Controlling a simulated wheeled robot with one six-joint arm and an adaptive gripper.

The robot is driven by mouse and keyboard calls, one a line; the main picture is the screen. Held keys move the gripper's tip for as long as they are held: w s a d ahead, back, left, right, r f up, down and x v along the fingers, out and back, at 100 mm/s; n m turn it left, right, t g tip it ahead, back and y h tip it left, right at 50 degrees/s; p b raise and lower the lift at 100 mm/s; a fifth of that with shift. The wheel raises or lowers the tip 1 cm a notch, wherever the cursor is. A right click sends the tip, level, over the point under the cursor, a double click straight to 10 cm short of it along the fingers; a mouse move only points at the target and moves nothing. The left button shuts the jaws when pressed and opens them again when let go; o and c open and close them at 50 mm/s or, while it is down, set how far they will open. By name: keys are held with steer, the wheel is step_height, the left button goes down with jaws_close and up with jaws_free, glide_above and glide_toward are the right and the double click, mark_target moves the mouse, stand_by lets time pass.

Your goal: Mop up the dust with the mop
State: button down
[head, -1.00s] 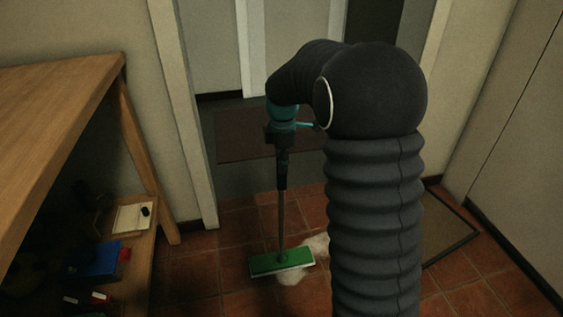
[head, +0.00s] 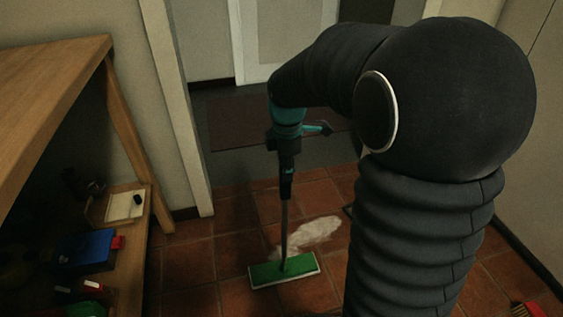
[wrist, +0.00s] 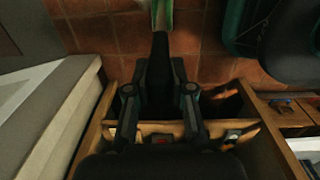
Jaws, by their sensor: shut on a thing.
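The mop has a dark handle (head: 285,220) and a flat green head with a pale edge (head: 284,270), which rests on the tiles. My gripper (head: 287,152) is shut on the upper part of the handle and holds it nearly upright. In the wrist view my gripper's fingers (wrist: 159,92) are on either side of the dark handle, and part of the green head (wrist: 178,18) shows at the top edge. The dust (head: 308,232) is a whitish patch on the tiles just behind and to the right of the mop head.
A wooden bench (head: 60,85) stands at the left, with a low shelf (head: 128,270) holding a blue box (head: 88,248) and other items. A doorway with a dark mat (head: 235,125) is behind. A red brush-like thing (head: 527,309) lies at bottom right. Tiles around the mop are clear.

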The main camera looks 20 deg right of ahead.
steer(key=w+r+p, duration=0.3)
steer(key=w+p, duration=0.4)
steer(key=w, duration=0.2)
steer(key=shift+w+r, duration=0.25)
stand_by(0.9)
stand_by(0.8)
